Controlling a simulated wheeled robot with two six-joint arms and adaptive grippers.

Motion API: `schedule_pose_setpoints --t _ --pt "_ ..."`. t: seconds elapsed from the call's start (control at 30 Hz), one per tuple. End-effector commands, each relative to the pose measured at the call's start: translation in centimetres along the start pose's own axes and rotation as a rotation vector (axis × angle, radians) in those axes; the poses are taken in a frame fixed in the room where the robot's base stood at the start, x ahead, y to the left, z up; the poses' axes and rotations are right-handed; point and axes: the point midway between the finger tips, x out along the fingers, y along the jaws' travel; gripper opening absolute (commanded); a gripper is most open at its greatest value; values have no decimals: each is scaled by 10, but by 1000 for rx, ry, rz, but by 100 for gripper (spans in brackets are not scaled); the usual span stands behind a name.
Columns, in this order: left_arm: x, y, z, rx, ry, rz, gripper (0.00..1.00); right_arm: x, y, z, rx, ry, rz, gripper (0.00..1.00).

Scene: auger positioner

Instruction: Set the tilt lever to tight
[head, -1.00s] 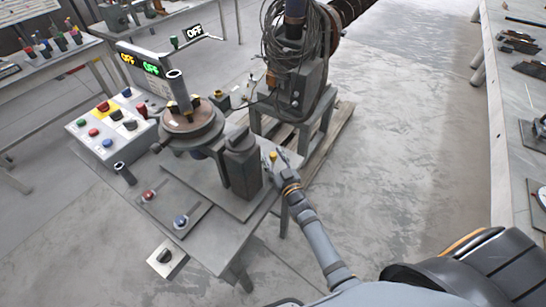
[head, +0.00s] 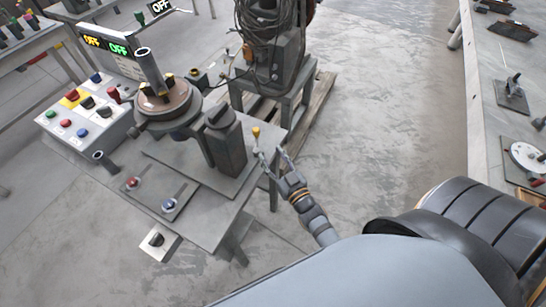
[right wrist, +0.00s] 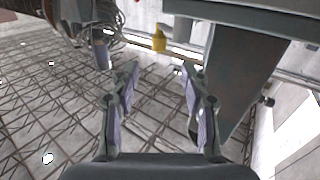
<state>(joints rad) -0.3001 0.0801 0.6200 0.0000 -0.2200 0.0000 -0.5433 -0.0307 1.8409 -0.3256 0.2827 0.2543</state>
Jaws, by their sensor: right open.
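A small lever with a yellow tip (head: 256,133) stands at the right edge of the bench, beside a dark block; I take it for the tilt lever, but no label is readable. My right gripper (head: 271,154) is open and empty, just to the lower right of the yellow tip in the head view. In the right wrist view the yellow tip (right wrist: 159,40) lies beyond the open fingers (right wrist: 159,72), roughly centred between them, and does not touch them. The lever's base is partly hidden. My left gripper is not in view.
A cable-wrapped machine (head: 272,60) stands behind. The floor to the right is clear.

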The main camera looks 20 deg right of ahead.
Motion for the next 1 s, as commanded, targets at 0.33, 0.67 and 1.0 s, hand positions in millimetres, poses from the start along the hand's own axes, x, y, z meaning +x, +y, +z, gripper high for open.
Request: schedule_pose_setpoints --t 0.33,0.67,1.0 --pt "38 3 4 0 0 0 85 4 -12 1 -781 115 -147 10" --pt "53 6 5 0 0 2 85 3 -27 -4 -1503 266 -242 0" --pt "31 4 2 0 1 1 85 47 -40 -11 -1491 265 -236 0"
